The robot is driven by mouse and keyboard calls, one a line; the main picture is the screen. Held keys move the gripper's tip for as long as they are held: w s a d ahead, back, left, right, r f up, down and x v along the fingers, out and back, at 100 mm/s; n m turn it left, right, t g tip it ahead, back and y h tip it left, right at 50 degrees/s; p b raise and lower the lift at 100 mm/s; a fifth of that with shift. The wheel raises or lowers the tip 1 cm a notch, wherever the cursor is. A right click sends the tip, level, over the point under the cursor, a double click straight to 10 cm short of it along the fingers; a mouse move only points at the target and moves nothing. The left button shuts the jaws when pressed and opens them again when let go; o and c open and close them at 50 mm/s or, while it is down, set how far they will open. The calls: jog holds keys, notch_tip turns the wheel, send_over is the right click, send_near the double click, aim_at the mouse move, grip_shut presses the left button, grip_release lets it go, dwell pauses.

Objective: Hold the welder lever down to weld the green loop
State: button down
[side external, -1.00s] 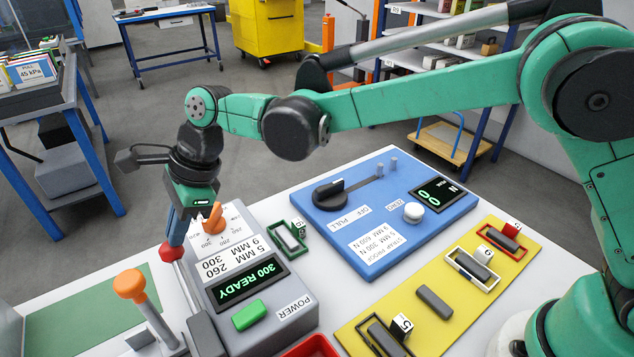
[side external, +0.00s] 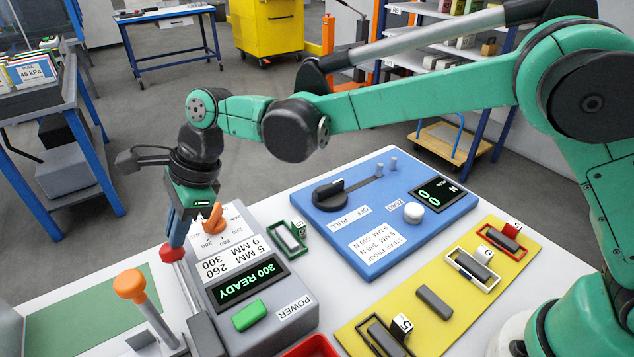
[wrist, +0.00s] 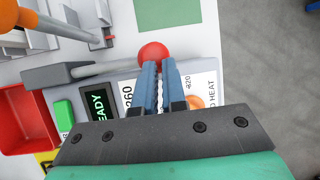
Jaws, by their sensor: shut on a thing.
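The grey welder (side external: 232,318) stands on the white table, with a display (side external: 248,280) reading "300 READY". Its lever ends in a red knob (side external: 171,254), also seen in the wrist view (wrist: 152,52). My gripper (side external: 174,243) points down and is shut on the red knob. In the wrist view its blue fingers (wrist: 159,66) are close together at the knob, and their exact contact is partly hidden. A green loop (side external: 303,246) stands around a grey block beside the welder, tagged with a small number. I cannot tell whether any strap lies in the welder's jaws.
An orange-knobbed lever (side external: 130,284) stands left of the welder. A green power button (side external: 249,314) is on the welder's front. A blue tester panel (side external: 375,255), a yellow board (side external: 455,318) with several blocks, and a red tray (side external: 312,346) are nearby.

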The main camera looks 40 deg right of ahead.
jog(key=w+v, duration=0.1)
jog(key=v, duration=1.3)
jog(key=shift+w+d, duration=0.1)
